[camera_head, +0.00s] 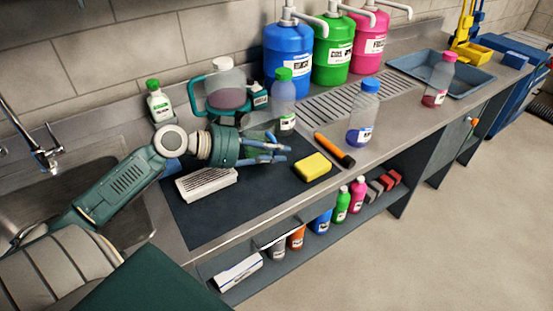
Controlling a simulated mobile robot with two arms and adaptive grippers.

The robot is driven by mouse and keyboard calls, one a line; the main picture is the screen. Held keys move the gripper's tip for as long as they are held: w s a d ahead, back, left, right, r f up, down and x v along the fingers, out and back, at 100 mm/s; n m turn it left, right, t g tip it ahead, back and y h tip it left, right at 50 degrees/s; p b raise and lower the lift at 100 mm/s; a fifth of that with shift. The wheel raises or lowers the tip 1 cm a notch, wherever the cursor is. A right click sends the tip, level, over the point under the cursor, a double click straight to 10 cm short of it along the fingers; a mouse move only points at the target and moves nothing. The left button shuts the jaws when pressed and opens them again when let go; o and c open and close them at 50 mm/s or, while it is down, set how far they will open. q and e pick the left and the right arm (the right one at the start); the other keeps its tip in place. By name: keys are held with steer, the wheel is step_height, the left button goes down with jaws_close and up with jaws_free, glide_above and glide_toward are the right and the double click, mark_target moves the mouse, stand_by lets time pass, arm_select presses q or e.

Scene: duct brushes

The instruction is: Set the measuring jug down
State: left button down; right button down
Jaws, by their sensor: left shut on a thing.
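My left gripper (272,152) reaches in from the left, low over the dark mat (215,220) on the steel counter. Its fingers are shut on a clear, see-through vessel, which I take to be the measuring jug (260,126). The jug shows just behind the fingers and is partly hidden by them. I cannot tell whether its base touches the counter. My right gripper is not in view.
A yellow sponge (313,167), an orange-black tool (335,150) and a white brush block (206,183) lie near the gripper. A green-capped bottle (284,102), a blue-capped bottle (363,112) and a teal-handled container (226,88) stand around. The mat's front is clear.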

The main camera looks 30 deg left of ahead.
arm_select(q)
step_height(320, 180, down, 3)
steer(key=shift+f, duration=0.1)
steer(key=shift+f, duration=0.1)
steer(key=c, duration=1.7)
jaws_free()
steer(key=shift+o, duration=0.2)
